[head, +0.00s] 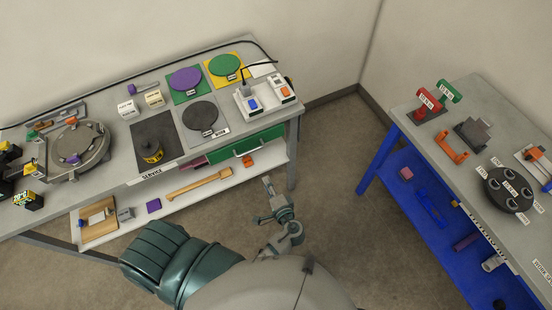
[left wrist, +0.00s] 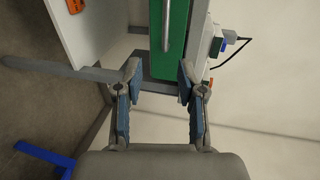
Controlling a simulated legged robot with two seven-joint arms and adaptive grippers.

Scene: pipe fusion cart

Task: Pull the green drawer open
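The green drawer (head: 232,149) sits under the right end of the long grey bench top and looks shut. It has a pale bar handle on its front. In the left wrist view the green drawer front (left wrist: 178,40) is ahead, with the handle (left wrist: 167,25) near the top edge. My left gripper (head: 268,200) is in front of the bench, apart from the drawer. In the left wrist view my left gripper (left wrist: 159,69) has its fingers spread, with nothing between them. My right gripper is not in view.
A white lower shelf (head: 221,184) carries a wooden-coloured tool (head: 198,185). A bench leg (head: 293,160) stands right of the drawer. A blue-framed table (head: 445,145) is at right. Floor (head: 325,190) between them is clear.

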